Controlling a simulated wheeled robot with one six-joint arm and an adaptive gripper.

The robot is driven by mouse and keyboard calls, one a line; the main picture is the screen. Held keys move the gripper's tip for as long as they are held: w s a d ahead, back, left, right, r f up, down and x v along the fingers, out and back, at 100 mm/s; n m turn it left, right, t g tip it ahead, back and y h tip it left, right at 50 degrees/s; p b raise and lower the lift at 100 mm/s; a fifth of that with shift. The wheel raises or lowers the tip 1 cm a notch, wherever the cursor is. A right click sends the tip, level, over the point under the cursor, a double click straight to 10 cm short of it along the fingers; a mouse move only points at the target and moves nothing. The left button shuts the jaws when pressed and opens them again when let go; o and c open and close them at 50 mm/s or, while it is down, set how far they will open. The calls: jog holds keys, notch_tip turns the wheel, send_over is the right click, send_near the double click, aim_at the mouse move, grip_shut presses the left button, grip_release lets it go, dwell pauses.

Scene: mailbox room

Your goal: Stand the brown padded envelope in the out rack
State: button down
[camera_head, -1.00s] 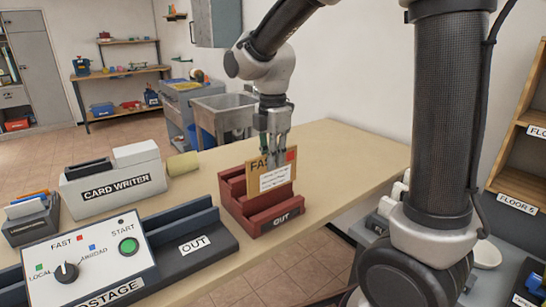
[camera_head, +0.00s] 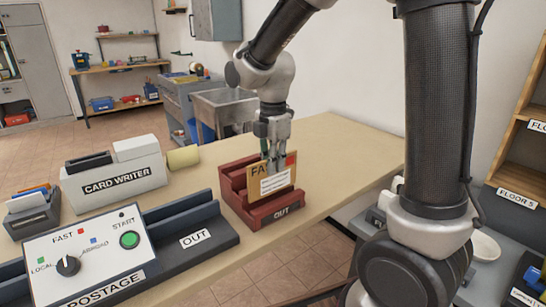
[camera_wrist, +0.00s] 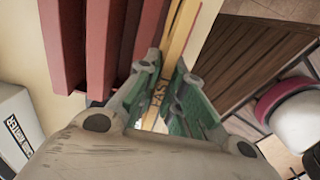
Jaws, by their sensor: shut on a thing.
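The brown padded envelope (camera_head: 262,186) stands upright at the front slot of the red out rack (camera_head: 281,211) in the head view. It bears a white label, a red mark and lettering partly hidden by the fingers. My gripper (camera_head: 274,160) is above the rack, shut on the envelope's top edge. In the wrist view, the green finger pads (camera_wrist: 168,100) pinch the envelope (camera_wrist: 175,40), with "FAST" showing between them. The red rack walls (camera_wrist: 72,45) are beside it to the left. Whether the envelope's bottom edge touches the slot floor is hidden.
The postage machine (camera_head: 90,255), with its grey OUT tray (camera_head: 195,241), stands left of the rack. The tabletop (camera_head: 345,150) right of the rack is clear.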

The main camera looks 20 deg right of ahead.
aim_at(273, 192)
jog(key=shift+f, duration=0.6)
jog(key=shift+f, duration=2.3)
jog(key=c, duration=1.5)
grip_release()
jog(key=shift+w, duration=0.1)
jog(key=shift+o, duration=0.2)
jog(key=shift+r, duration=3.5)
